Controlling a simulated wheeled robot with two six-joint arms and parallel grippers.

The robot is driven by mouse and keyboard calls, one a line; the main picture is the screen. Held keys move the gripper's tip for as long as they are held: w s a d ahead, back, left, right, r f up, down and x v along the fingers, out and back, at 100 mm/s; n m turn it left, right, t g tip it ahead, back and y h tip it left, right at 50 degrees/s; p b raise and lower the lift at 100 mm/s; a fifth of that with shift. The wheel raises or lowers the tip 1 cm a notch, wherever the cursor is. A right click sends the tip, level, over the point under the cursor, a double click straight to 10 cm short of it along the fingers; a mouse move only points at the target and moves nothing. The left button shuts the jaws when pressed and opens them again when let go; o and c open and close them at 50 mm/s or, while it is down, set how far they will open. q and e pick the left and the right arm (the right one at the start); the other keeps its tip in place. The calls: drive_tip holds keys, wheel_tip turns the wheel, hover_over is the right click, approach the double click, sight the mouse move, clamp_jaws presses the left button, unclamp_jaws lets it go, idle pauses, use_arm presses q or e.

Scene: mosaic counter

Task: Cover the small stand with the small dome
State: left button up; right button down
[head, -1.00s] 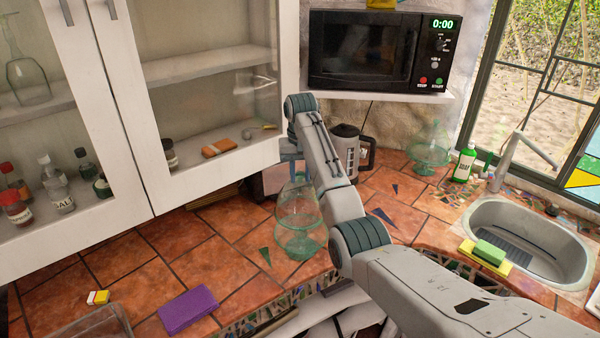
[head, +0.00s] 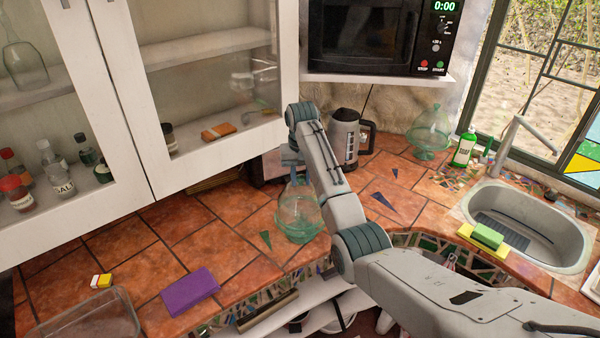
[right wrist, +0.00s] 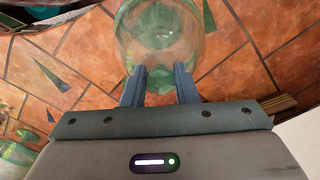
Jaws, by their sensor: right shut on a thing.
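The small dome (head: 298,198) is clear greenish glass. My right gripper (head: 293,162) is shut on its top, and the dome hangs upright below the fingers. The small stand (head: 300,232) is green glass on the tiled counter, directly below and overlapping the dome. I cannot tell whether the dome's rim touches it. In the right wrist view, the fingers (right wrist: 160,82) are on the near side of the dome (right wrist: 160,25), with green glass showing through it. My left gripper is not in view.
Another green glass dome on a stand (head: 430,132) is at the back right, beside a green bottle (head: 463,150). A kettle (head: 345,138) stands behind my arm. The cabinet (head: 215,150) overhangs the counter.

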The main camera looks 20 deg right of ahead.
drive_tip(key=shift+w+d+f, duration=0.1)
drive_tip(key=shift+w+f, duration=0.05)
drive_tip(key=shift+f, duration=0.15)
drive_tip(key=shift+d, duration=0.1)
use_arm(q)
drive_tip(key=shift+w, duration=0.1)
use_arm(e)
drive_tip(key=shift+f, duration=0.3)
idle(0.5)
drive_tip(key=c, duration=1.1)
unclamp_jaws()
drive_tip(key=shift+o, duration=0.2)
